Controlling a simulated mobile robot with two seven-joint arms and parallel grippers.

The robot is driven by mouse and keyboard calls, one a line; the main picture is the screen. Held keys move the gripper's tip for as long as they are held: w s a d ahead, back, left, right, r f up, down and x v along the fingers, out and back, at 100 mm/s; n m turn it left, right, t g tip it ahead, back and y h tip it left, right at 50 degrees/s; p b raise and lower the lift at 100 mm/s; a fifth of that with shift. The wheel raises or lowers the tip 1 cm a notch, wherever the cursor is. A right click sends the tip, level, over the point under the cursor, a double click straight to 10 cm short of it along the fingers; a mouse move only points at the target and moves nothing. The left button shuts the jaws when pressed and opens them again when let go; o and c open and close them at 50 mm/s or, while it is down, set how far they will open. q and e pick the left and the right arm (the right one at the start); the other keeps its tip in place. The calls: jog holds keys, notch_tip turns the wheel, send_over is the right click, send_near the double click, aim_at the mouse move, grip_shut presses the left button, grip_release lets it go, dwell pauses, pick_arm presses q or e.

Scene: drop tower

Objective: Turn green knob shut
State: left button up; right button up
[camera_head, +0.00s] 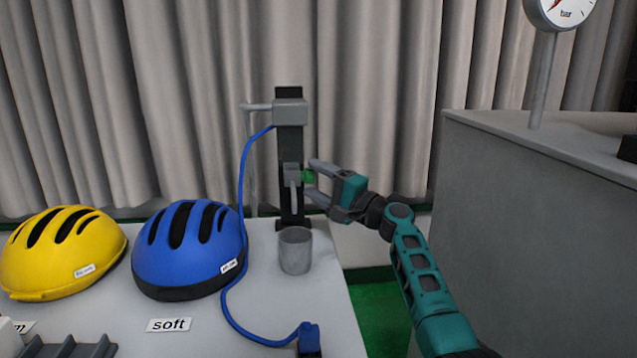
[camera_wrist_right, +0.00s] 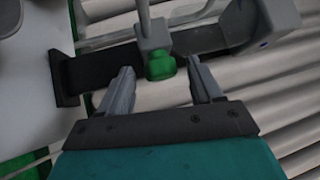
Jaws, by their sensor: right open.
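The green knob (camera_head: 308,176) sits on the right side of a small grey valve block (camera_head: 291,173) on the dark upright post (camera_head: 290,140). My right gripper (camera_head: 312,179) reaches in from the right with its fingers apart, one above and one below the knob in the head view. In the right wrist view the knob (camera_wrist_right: 160,66) lies ahead, between and slightly beyond the fingertips of the open right gripper (camera_wrist_right: 165,80). A gap shows on both sides of the knob. My left gripper is in neither view.
A grey cup (camera_head: 295,250) stands below the valve. A blue hose (camera_head: 241,190) runs down beside the post. A blue helmet (camera_head: 188,250) and a yellow helmet (camera_head: 65,252) sit to the left. A grey cabinet (camera_head: 530,230) with a gauge (camera_head: 563,10) stands at right.

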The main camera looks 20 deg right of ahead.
jog(key=shift+c, duration=0.3)
